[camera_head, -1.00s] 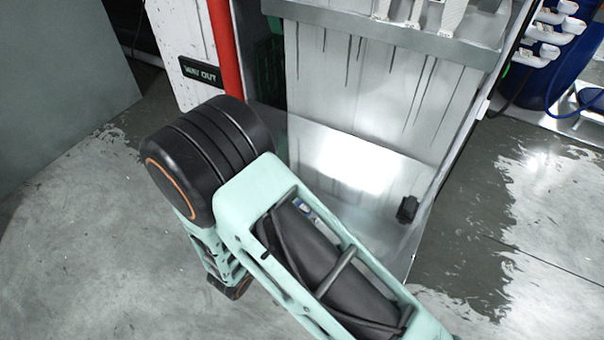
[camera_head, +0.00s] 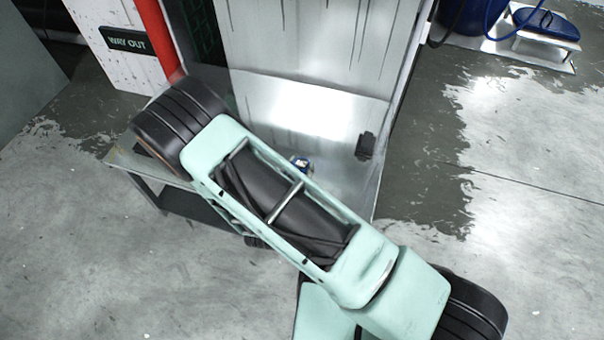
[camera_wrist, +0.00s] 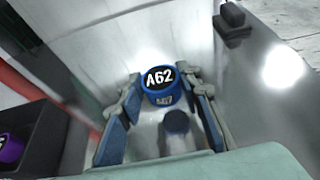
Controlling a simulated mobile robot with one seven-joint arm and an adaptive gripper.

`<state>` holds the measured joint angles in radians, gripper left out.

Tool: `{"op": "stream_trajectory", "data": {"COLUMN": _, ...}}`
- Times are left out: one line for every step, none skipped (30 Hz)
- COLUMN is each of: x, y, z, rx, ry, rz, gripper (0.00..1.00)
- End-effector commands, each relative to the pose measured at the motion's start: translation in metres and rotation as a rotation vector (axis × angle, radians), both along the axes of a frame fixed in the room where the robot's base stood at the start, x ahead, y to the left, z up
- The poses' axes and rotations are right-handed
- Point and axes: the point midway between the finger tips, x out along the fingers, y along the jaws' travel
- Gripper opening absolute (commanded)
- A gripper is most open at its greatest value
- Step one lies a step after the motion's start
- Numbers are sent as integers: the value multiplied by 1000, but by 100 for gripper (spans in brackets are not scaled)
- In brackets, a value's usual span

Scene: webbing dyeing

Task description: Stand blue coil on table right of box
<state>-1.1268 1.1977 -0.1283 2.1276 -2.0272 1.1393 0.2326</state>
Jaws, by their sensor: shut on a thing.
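The blue coil (camera_wrist: 160,88) sits between the tips of my gripper (camera_wrist: 160,93) in the wrist view. Its dark end face carries the white label A62, and more white lettering shows just below. My gripper is shut on it, one finger on each side. A dark box (camera_wrist: 50,135) stands to the left of the coil in the wrist view. My fingertips are hidden in the head view.
A purple coil (camera_wrist: 10,150) lies in the dark box. A black block (camera_wrist: 232,24) stands at upper right; it also shows in the head view (camera_head: 366,145). A pale streaked panel (camera_head: 310,45) rises behind. Bare metal lies right of the coil.

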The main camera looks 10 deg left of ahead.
Motion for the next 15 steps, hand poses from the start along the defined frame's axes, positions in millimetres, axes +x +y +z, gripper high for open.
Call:
{"op": "stream_trajectory", "data": {"x": 2, "y": -2, "z": -4, "rx": -1, "ry": 0, "rz": -1, "gripper": 10}}
{"op": "stream_trajectory", "data": {"x": 3, "y": -4, "z": -6, "rx": -1, "ry": 0, "rz": -1, "gripper": 10}}
{"op": "stream_trajectory", "data": {"x": 5, "y": -6, "z": -11, "rx": -2, "ry": 0, "rz": 0, "gripper": 10}}
{"op": "stream_trajectory", "data": {"x": 5, "y": -7, "z": -16, "rx": -2, "ry": 0, "rz": 0, "gripper": 10}}
{"op": "stream_trajectory", "data": {"x": 5, "y": -6, "z": -21, "rx": -2, "ry": 1, "rz": 1, "gripper": 10}}
{"op": "stream_trajectory", "data": {"x": 5, "y": -6, "z": -28, "rx": -1, "ry": 0, "rz": 2, "gripper": 10}}
{"op": "stream_trajectory", "data": {"x": 5, "y": -6, "z": -33, "rx": -2, "ry": 1, "rz": 1, "gripper": 10}}
{"op": "stream_trajectory", "data": {"x": 5, "y": -6, "z": -36, "rx": -2, "ry": 0, "rz": 1, "gripper": 10}}
{"op": "stream_trajectory", "data": {"x": 5, "y": -5, "z": -39, "rx": -1, "ry": 0, "rz": 1, "gripper": 10}}
{"op": "stream_trajectory", "data": {"x": 5, "y": -5, "z": -40, "rx": 0, "ry": -1, "rz": 1, "gripper": 10}}
{"op": "stream_trajectory", "data": {"x": 5, "y": -5, "z": -40, "rx": 0, "ry": -1, "rz": 1, "gripper": 10}}
{"op": "stream_trajectory", "data": {"x": 5, "y": -5, "z": -39, "rx": 0, "ry": -1, "rz": 1, "gripper": 10}}
{"op": "stream_trajectory", "data": {"x": 5, "y": -5, "z": -39, "rx": 0, "ry": -1, "rz": 1, "gripper": 10}}
{"op": "stream_trajectory", "data": {"x": 5, "y": -5, "z": -38, "rx": 0, "ry": -1, "rz": 1, "gripper": 10}}
{"op": "stream_trajectory", "data": {"x": 5, "y": -5, "z": -38, "rx": 0, "ry": -1, "rz": 1, "gripper": 10}}
